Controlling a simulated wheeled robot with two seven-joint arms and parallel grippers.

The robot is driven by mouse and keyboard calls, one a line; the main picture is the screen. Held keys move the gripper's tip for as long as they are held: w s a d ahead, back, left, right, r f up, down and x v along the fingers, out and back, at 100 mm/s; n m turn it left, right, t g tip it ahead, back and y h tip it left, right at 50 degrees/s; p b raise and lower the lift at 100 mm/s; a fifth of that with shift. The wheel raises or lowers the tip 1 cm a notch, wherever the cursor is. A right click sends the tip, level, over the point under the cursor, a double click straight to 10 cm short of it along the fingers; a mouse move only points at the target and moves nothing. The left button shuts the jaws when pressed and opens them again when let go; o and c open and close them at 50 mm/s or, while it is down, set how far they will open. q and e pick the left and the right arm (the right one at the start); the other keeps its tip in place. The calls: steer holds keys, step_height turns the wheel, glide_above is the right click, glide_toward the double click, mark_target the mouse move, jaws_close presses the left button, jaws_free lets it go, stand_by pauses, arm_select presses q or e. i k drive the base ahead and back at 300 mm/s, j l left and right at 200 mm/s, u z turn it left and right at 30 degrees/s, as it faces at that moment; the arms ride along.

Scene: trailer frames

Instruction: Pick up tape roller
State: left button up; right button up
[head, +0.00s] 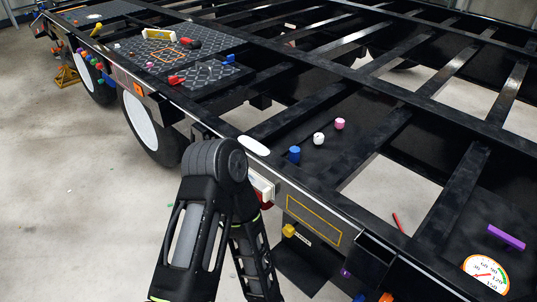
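I cannot pick out a tape roller for certain. A small red and black item (190,43) lies on the dark patterned plate at the upper left, beside a pale yellow and white item (159,34); both are too small to identify. One black arm of mine rises from the bottom, left of centre, and bends at a round joint in front of the trailer's side rail. No fingertips show, so neither gripper is in view.
The black trailer frame (330,182) has open gaps between its beams. A blue cylinder (294,154), a white ball (319,139) and a pink cylinder (340,124) stand on it. A purple bar (506,237) and a dial (485,273) are at right. Clear floor (70,200) lies left.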

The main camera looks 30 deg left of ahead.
mark_target(186, 41)
steer(key=u, duration=1.4)
